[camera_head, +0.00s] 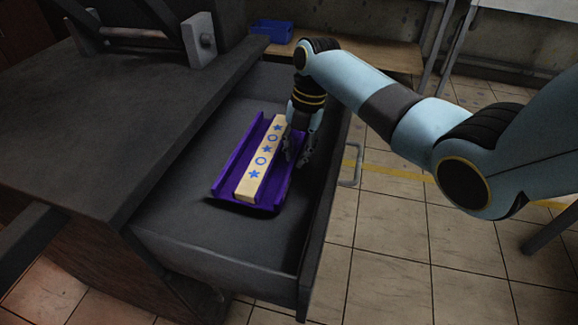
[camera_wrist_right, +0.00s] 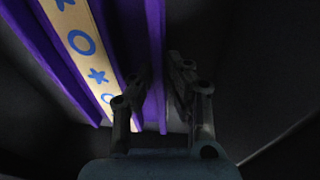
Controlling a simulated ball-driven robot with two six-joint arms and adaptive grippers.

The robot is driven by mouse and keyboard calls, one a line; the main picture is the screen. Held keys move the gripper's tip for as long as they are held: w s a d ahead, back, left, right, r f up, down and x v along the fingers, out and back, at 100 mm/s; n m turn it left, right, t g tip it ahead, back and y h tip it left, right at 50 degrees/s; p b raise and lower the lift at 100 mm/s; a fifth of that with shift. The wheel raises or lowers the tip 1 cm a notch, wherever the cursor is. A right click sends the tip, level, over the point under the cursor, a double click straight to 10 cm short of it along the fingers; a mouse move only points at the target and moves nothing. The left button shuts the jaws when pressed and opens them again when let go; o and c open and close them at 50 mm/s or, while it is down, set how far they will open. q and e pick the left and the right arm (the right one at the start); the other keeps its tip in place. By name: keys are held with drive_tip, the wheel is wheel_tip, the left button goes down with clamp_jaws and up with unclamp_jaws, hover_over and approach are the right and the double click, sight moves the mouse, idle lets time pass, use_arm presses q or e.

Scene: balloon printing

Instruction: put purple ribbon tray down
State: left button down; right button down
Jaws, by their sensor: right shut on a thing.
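The purple ribbon tray (camera_head: 225,180) is in the open drawer in the head view, with a cream block with blue stars and rings (camera_head: 265,155) lying lengthwise in it. My right gripper (camera_head: 299,160) is shut on the tray's right side wall. In the right wrist view the fingers of my right gripper (camera_wrist_right: 163,95) close around the purple wall of the tray (camera_wrist_right: 155,40), and the patterned block (camera_wrist_right: 85,50) shows to the left. Whether the tray touches the drawer floor is hard to tell. My left gripper is not in view.
The dark drawer (camera_head: 210,230) is pulled out from a dark cabinet (camera_head: 90,130), with a metal handle (camera_head: 352,166) on its front. Bare drawer floor lies around the tray. A blue box (camera_head: 271,32) stands on a wooden surface (camera_head: 375,57) behind.

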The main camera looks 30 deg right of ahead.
drive_tip(key=shift+f+b, duration=0.6)
drive_tip(key=shift+f, duration=1.3)
drive_tip(key=shift+f, duration=0.15)
drive_tip(key=c, duration=1.4)
unclamp_jaws()
drive_tip(key=shift+o, duration=0.2)
wheel_tip(320, 180, up, 12)
drive_tip(key=d+p, duration=0.2)
drive_tip(key=p, duration=0.1)
drive_tip(key=shift+s, duration=0.1)
